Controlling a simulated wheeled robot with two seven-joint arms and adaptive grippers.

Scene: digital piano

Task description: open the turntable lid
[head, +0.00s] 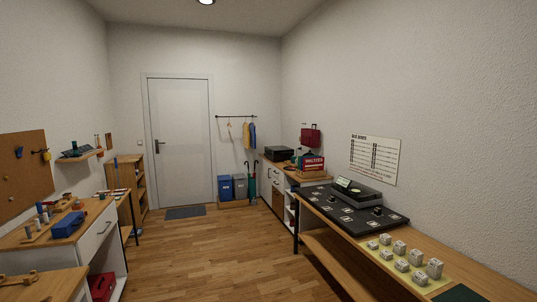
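A black, flat box-like unit (278,154), which looks like the turntable, sits on the far right-hand cabinet top, near the back wall. It is small and dark at this distance, and its top looks down; I cannot make out a lid edge or handle. Neither of my grippers is in view.
A crate with red and teal items (312,164) stands right of the black unit. In front, a long wooden table (470,268) holds a black panel (345,208) and several white blocks (402,264). A workbench (92,218) is at left. The wooden floor (210,250) between is clear.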

